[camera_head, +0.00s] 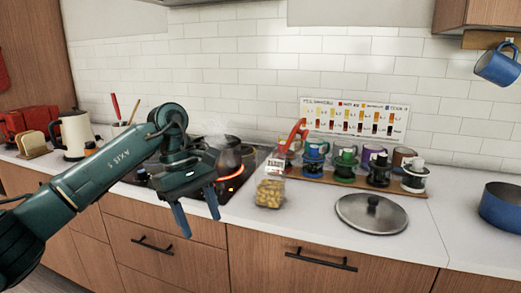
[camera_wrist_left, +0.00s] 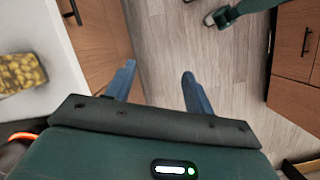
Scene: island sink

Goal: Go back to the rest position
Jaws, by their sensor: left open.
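My left gripper (camera_head: 196,213) hangs in front of the counter's front edge, left of centre in the head view. Its two blue fingers point down, apart, with nothing between them. The left wrist view shows the same open gripper (camera_wrist_left: 158,80) over bare wooden floor. My right gripper is not seen in the head view. A piece of a green arm of mine shows at the top of the left wrist view; no fingers can be made out there.
A clear container of yellow pieces (camera_head: 269,190) stands near the counter edge, right of the gripper. A stove with a glowing burner (camera_head: 233,181) and dark kettle (camera_head: 230,155) lies behind it. The floor (camera_wrist_left: 160,35) is clear.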

